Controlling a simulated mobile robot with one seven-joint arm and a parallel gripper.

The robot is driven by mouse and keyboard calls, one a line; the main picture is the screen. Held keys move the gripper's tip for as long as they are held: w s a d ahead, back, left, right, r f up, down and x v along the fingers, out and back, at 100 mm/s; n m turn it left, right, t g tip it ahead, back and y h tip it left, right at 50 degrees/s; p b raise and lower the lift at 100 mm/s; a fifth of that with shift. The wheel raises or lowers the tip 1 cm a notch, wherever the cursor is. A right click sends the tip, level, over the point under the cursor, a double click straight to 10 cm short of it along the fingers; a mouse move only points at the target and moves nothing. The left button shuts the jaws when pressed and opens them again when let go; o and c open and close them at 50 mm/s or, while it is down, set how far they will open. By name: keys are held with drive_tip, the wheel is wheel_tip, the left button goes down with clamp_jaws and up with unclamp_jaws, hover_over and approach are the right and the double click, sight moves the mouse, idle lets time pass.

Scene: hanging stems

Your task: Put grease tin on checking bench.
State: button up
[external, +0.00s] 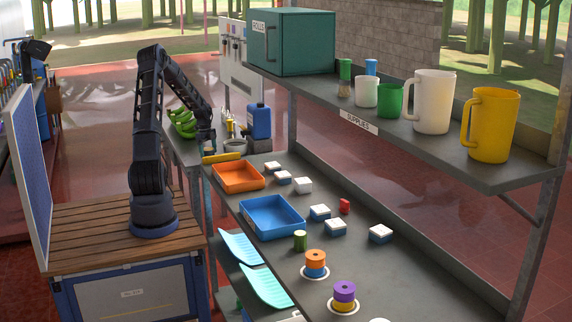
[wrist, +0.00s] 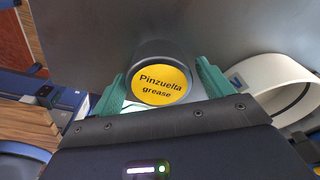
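The grease tin (wrist: 161,83) is dark and round, with a yellow face reading "Pinzuella grease". It sits between the two teal fingers of my gripper (wrist: 162,82) in the wrist view. The fingers lie close along both its sides; I cannot tell whether they press on it. In the external view my gripper (external: 207,143) is low over a grey bench (external: 178,150) at the back, left of the shelving; the tin is not clear there. No sign names the checking bench, so I cannot tell which surface it is.
A pale ring-shaped thing (wrist: 275,90) is close right of the gripper. Green bananas (external: 183,122) and a blue jug (external: 259,121) stand near my gripper. The shelving holds an orange tray (external: 238,177), a blue tray (external: 272,216), small boxes and spools; mugs stand on its upper shelf.

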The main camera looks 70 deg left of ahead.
sight(206, 148)
drive_tip(key=shift+r, duration=0.1)
wheel_tip(206, 148, up, 12)
drive_tip(key=a, duration=0.1)
drive_tip(key=shift+s, duration=0.4)
idle(0.4)
drive_tip(key=w+d+r+n+y, duration=0.1)
drive_tip(key=w+d+r, duration=0.1)
drive_tip(key=d+r, duration=0.65)
drive_tip(key=w+d+r+n+y, duration=0.1)
drive_tip(key=w+d+r+n, duration=0.15)
drive_tip(key=d, duration=1.15)
drive_tip(key=w+d+r+n+y, duration=0.1)
drive_tip(key=w+d+r, duration=0.2)
drive_tip(key=d+r, duration=0.55)
drive_tip(key=s+d+n+t, duration=0.1)
drive_tip(key=s+d+n, duration=0.1)
drive_tip(key=s+d, duration=0.5)
drive_tip(key=s+d+n+t+h, duration=0.1)
drive_tip(key=s+d+n, duration=0.1)
drive_tip(key=s+d, duration=0.5)
drive_tip(key=s+d+n+t, duration=0.1)
drive_tip(key=s+d, duration=0.6)
drive_tip(key=d, duration=0.9)
drive_tip(key=shift+s+r+n+t+h, duration=0.2)
drive_tip(key=shift+r+n+t+h, duration=0.2)
drive_tip(key=shift+n, duration=0.45)
